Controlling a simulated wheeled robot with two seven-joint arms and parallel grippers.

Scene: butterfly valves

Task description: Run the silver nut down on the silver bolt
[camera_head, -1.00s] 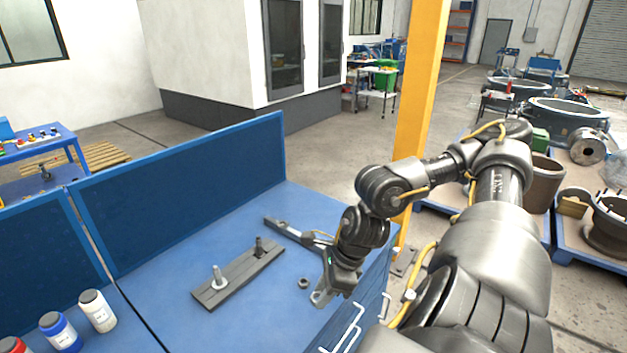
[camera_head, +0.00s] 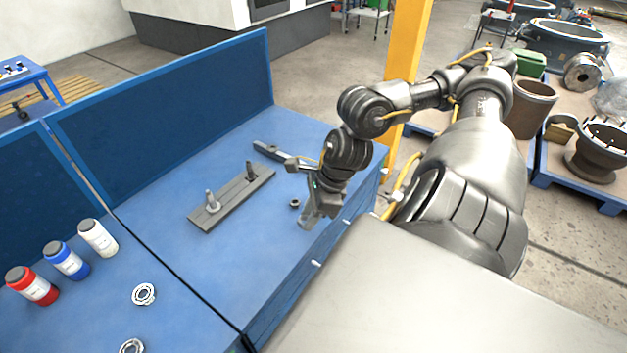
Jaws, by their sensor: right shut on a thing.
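The silver bolt (camera_head: 209,197) stands upright near the left end of a grey plate (camera_head: 232,196) on the blue bench. A light, wider ring low around it looks like the silver nut (camera_head: 213,207), but it is too small to be sure. A dark bolt (camera_head: 251,170) stands near the plate's other end. My right gripper (camera_head: 308,218) is to the right of the plate, pointing down over the bench near its edge. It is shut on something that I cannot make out. My left gripper is out of view.
A dark nut (camera_head: 295,204) lies between the plate and my right gripper. A long dark tool (camera_head: 270,151) lies behind it. Red (camera_head: 32,285), blue (camera_head: 65,260) and white (camera_head: 98,238) bottles stand at the left, with two silver rings (camera_head: 144,294) nearby. A blue panel (camera_head: 170,110) backs the bench.

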